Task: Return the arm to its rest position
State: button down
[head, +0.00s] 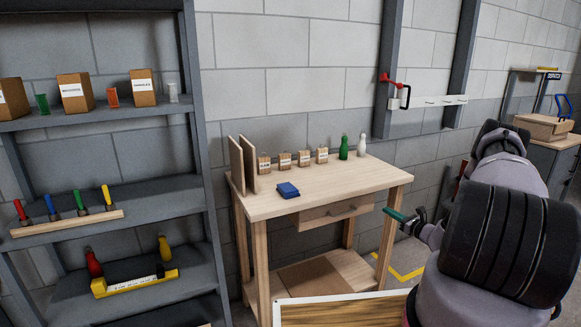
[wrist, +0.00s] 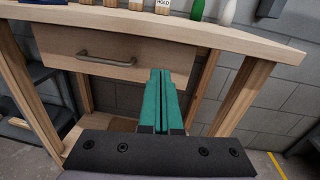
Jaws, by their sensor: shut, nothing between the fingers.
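My gripper (head: 401,216) is in front of the right front leg of the wooden workbench (head: 270,208). My arm reaches in from the right of the head view. In the wrist view, the green fingers of my gripper (wrist: 161,75) are together, with nothing between them. They point toward the closed bench drawer (wrist: 120,55) with its grey handle, and they appear apart from it.
A grey shelf unit (head: 140,202) stands at left. A board with a light frame (head: 340,309) is in the foreground.

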jog(key=s+a+r+n+g+y, duration=0.1)
jog(key=s+a+r+n+g, duration=0.3)
jog(key=a+r, duration=0.5)
jog(key=s+a+r+n+g+y, duration=0.15)
jog(key=a+r+n+g, duration=0.45)
jog(key=r, duration=0.8)
jog(key=s+a+r+n+g+y, duration=0.1)
jog(key=s+a+r+n+g, duration=0.15)
jog(key=a+r+n, duration=0.6)
jog(key=s+a+r+n+h, duration=0.1)
jog(key=s+r+n+h, duration=0.3)
jog(key=s+r, duration=0.9)
jog(key=s+d+r+n+t+h, duration=0.1)
jog(key=s+r+t+h, duration=0.1)
jog(key=s, duration=0.6)
jog(key=s+d+r+n+t+h, duration=0.1)
jog(key=s+r+n+h, duration=0.1)
jog(key=s, duration=0.7)
jog(key=shift+s+d+r+t+h, duration=0.25)
jog(key=shift+r+t+h, duration=0.1)
jog(key=shift+r+h, duration=0.35)
jog(key=shift+n, duration=0.25)
